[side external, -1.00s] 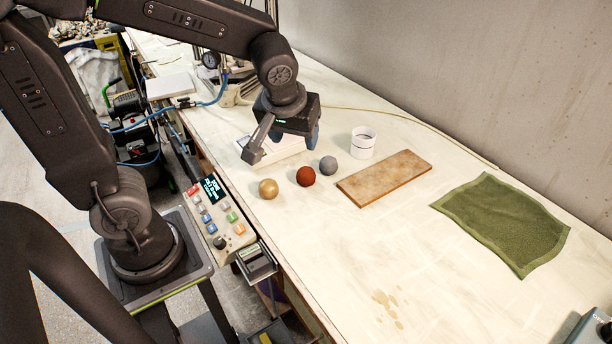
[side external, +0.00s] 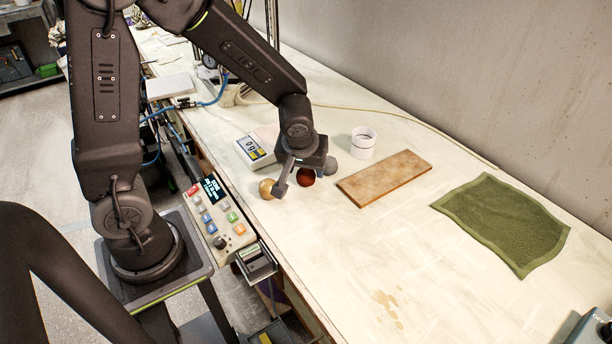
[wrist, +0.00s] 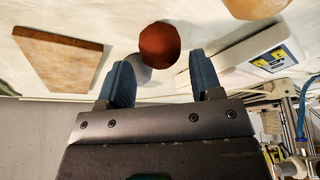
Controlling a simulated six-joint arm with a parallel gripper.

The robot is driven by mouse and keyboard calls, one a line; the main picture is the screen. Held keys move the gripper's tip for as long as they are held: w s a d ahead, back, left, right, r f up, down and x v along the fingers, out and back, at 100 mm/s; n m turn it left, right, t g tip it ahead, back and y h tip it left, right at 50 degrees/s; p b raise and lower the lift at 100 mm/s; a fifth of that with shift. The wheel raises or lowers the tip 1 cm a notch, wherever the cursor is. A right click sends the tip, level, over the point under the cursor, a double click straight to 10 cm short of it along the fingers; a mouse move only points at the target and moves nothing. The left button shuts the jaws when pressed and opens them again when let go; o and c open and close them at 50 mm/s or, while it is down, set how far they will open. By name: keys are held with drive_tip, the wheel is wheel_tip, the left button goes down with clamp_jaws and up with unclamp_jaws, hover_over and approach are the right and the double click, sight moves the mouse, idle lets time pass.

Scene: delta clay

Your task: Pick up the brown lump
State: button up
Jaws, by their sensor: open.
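The reddish-brown lump (side external: 306,179) is a rounded ball on the pale bench, between a tan ball (side external: 265,189) and a grey ball (side external: 331,166). My gripper (side external: 305,172) is low above it and partly covers it in the side view. In the wrist view my gripper (wrist: 161,62) is open, with blue fingers apart and nothing between them that I can tell is held. There the brown lump (wrist: 160,44) shows just beyond the fingertips, roughly centred. The grey ball (wrist: 137,72) is partly hidden behind it. The tan ball (wrist: 258,6) is cut off at the top.
A scale (side external: 255,151) stands behind the tan ball. A white cup (side external: 363,143) and a brown board (side external: 385,178) are right of the balls. A green cloth (side external: 503,222) lies further right.

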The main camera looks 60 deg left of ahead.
sight(306, 172)
drive_tip(key=shift+x, duration=1.55)
drive_tip(key=c, duration=0.7)
drive_tip(key=shift+o, duration=0.2)
drive_tip(key=shift+r, duration=0.1)
